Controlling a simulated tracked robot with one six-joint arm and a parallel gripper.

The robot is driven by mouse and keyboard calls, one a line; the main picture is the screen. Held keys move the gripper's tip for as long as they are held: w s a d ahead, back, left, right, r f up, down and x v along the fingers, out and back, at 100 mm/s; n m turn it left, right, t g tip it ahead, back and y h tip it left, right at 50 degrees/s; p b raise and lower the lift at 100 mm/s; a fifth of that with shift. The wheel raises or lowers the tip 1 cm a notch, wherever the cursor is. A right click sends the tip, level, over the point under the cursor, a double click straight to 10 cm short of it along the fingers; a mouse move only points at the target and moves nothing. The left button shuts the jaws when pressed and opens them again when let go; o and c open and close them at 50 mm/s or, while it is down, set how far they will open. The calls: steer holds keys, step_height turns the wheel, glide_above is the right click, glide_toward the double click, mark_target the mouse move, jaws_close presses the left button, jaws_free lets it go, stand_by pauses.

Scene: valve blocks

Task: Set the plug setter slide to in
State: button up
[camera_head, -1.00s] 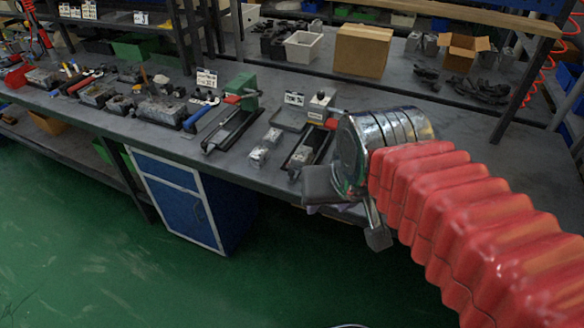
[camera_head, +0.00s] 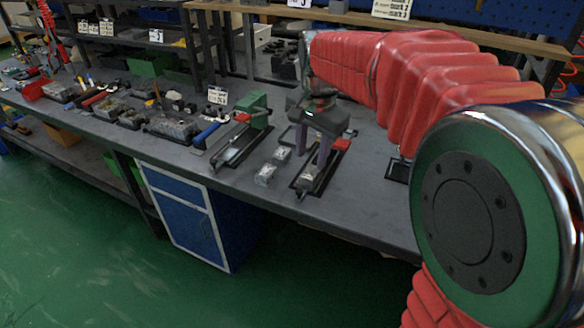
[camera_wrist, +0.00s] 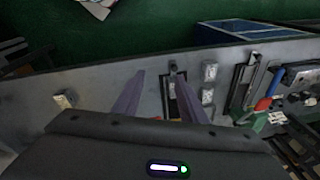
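A setter with a dark rail and red parts (camera_head: 341,144) is on the bench, under my gripper. Its rail end and slide show in the wrist view (camera_wrist: 172,88). A second setter with a green block (camera_head: 254,110) stands to its left; in the wrist view its rail (camera_wrist: 243,82) lies to the right. The labels are too small to tell which is the plug setter. My gripper (camera_head: 314,150) points down over the nearer setter with its two fingers apart. In the wrist view my gripper (camera_wrist: 160,79) is open, with the rail near its right finger. Contact cannot be told.
Two small metal blocks (camera_head: 265,174) lie between the setters. A row of tools and fittings (camera_head: 172,126) fills the bench to the left. A blue cabinet (camera_head: 185,215) stands below. The bench front right of the setters is mostly clear.

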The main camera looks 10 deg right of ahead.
mark_target(299, 191)
steer(key=w+f+m+g, duration=0.2)
steer(key=w+f+m, duration=0.4)
steer(key=w+f, duration=0.4)
steer(key=w, duration=0.3)
steer(key=shift+f, duration=0.1)
step_height(299, 191, down, 14)
steer(key=shift+r, duration=0.25)
steer(key=shift+c, duration=0.2)
jaws_close()
stand_by(0.5)
